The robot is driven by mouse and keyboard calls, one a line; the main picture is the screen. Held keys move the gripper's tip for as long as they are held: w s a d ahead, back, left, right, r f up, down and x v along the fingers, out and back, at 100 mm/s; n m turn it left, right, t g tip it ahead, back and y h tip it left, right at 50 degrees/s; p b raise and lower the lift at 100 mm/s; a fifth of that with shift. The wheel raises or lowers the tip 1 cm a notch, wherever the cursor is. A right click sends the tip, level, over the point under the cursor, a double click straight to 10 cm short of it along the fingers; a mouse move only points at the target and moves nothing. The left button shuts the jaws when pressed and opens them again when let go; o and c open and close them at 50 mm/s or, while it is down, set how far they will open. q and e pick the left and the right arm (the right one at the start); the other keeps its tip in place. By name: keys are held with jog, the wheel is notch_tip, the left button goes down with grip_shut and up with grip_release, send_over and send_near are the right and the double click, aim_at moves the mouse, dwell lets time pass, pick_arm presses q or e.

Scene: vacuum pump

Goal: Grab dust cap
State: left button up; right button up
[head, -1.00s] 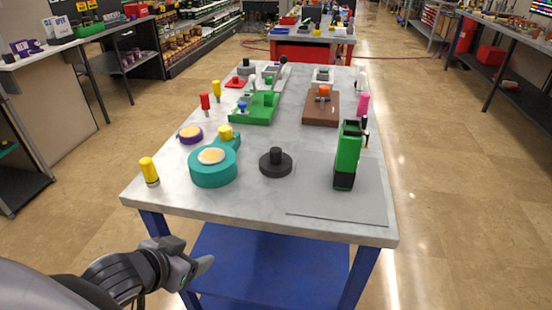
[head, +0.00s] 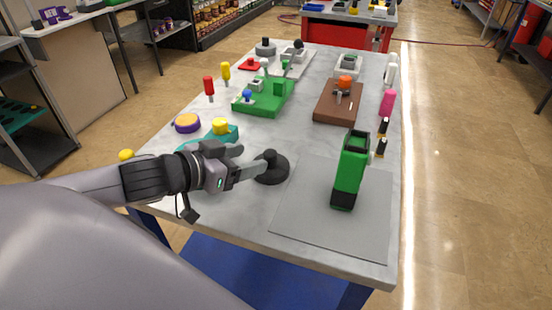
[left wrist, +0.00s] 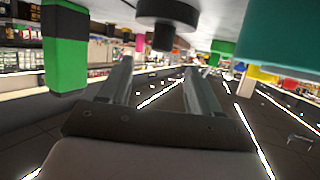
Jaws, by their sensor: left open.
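The dust cap, a black round disc with an upright knob (head: 270,170), sits on the grey table beside the grey mat. In the left wrist view, which is upside down, the black cap (left wrist: 167,14) hangs at the top with its knob pointing down. My left gripper (head: 251,159) reaches in from the left at the cap's left side. Its fingers (left wrist: 158,68) are apart with nothing between them; the knob shows just beyond the fingertips. I cannot tell whether a finger touches it. My right gripper is not in view.
A green and black box-shaped part (head: 350,170) stands on the grey mat (head: 310,225) to the right. A teal round part (head: 228,134) is partly hidden behind my left gripper. A green fixture (head: 265,98) and a brown block (head: 337,103) stand farther back.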

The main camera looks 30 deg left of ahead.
aim_at(269, 153)
pick_arm(q)
jog(key=shift+x, duration=3.2)
jog(key=shift+a, duration=0.1)
jog(key=c, duration=1.1)
